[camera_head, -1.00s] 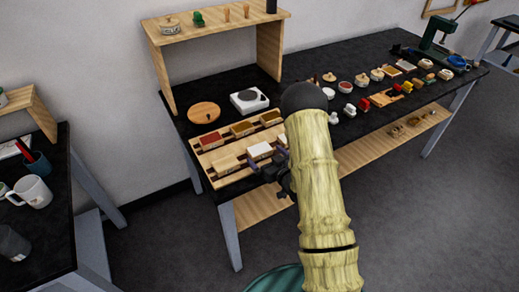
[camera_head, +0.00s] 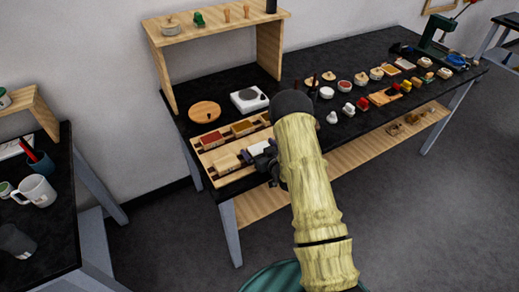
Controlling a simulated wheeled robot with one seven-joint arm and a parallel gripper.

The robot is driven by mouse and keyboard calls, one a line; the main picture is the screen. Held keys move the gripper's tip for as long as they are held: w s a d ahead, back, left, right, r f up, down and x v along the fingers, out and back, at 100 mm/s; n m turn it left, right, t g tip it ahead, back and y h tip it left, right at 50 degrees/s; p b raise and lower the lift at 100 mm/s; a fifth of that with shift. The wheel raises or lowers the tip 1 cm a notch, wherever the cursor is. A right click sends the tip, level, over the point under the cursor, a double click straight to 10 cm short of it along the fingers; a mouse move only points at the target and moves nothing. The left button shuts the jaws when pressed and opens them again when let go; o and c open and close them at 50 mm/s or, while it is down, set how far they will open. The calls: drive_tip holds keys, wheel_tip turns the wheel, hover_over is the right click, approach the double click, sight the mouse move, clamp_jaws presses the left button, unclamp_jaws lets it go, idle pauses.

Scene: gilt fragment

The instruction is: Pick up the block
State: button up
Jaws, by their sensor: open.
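A wooden tray (camera_head: 208,171) at the table's front left holds several blocks. They include a red-topped block (camera_head: 212,139), a yellow-brown-topped block (camera_head: 242,128), a plain light wood block (camera_head: 226,162) and a white-topped block (camera_head: 257,148). The task does not say which block is meant. My gripper (camera_head: 262,157) is open, right at the white-topped block, and hides part of it. I cannot tell whether the fingers straddle or touch the block.
A round wooden board (camera_head: 204,112) and a white square device (camera_head: 249,98) lie behind the tray. A wooden shelf (camera_head: 214,22) stands at the back. Several small pots and items fill the table to the right. A side table with a mug (camera_head: 36,190) is at left.

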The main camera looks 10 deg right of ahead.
sight(259, 148)
idle(0.4)
drive_tip(key=c, duration=1)
wheel_tip(259, 148, up, 10)
drive_tip(key=shift+b, duration=0.9)
drive_tip(key=shift+a, duration=0.1)
